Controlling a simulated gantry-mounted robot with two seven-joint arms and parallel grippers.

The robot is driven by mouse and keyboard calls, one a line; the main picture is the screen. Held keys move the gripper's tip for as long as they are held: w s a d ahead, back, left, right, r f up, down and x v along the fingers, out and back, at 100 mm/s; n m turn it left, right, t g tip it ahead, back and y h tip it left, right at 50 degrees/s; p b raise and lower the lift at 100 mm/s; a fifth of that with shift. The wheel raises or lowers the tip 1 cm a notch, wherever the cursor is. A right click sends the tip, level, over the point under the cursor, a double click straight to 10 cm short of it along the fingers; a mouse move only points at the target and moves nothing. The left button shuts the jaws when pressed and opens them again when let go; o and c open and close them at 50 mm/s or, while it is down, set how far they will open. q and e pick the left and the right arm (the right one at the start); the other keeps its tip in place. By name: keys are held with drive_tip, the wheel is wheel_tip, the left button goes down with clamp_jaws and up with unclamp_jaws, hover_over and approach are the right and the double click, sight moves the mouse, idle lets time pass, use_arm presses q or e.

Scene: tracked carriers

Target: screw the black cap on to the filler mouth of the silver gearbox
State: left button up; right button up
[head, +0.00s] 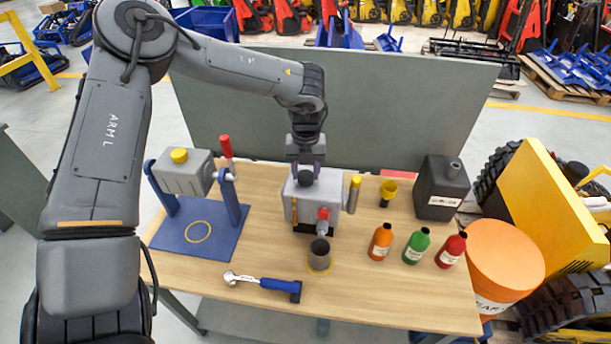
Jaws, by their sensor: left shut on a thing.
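The silver gearbox (313,206) stands near the middle of the wooden table, with a red fitting on its front and a yellow-topped cylinder at its right side. The black cap (305,177) is at the top of the gearbox. My left gripper (306,172) points straight down over it and is shut on the cap. The filler mouth is hidden under the cap and fingers, so I cannot tell how the cap sits on its thread. My right gripper is not in view.
A dark cup (320,252) stands below the red fitting. A blue-handled wrench (265,284) lies in front. Orange (381,242), green (416,246) and red (451,250) bottles, a yellow funnel (388,193) and a black canister (441,188) stand right. A blue stand (205,228) is left.

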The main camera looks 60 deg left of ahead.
use_arm(q)
drive_tip(key=m+p, duration=0.1)
drive_tip(key=m, duration=0.3)
drive_tip(key=shift+r, duration=0.15)
drive_tip(key=m+p, duration=0.1)
drive_tip(key=m, duration=0.3)
drive_tip(key=shift+m, duration=0.4)
drive_tip(key=shift+m, duration=0.3)
drive_tip(key=m, duration=0.4)
drive_tip(key=shift+m+p, duration=0.3)
drive_tip(key=shift+m, duration=0.1)
drive_tip(key=m, duration=0.4)
drive_tip(key=shift+m, duration=0.4)
drive_tip(key=o, duration=1)
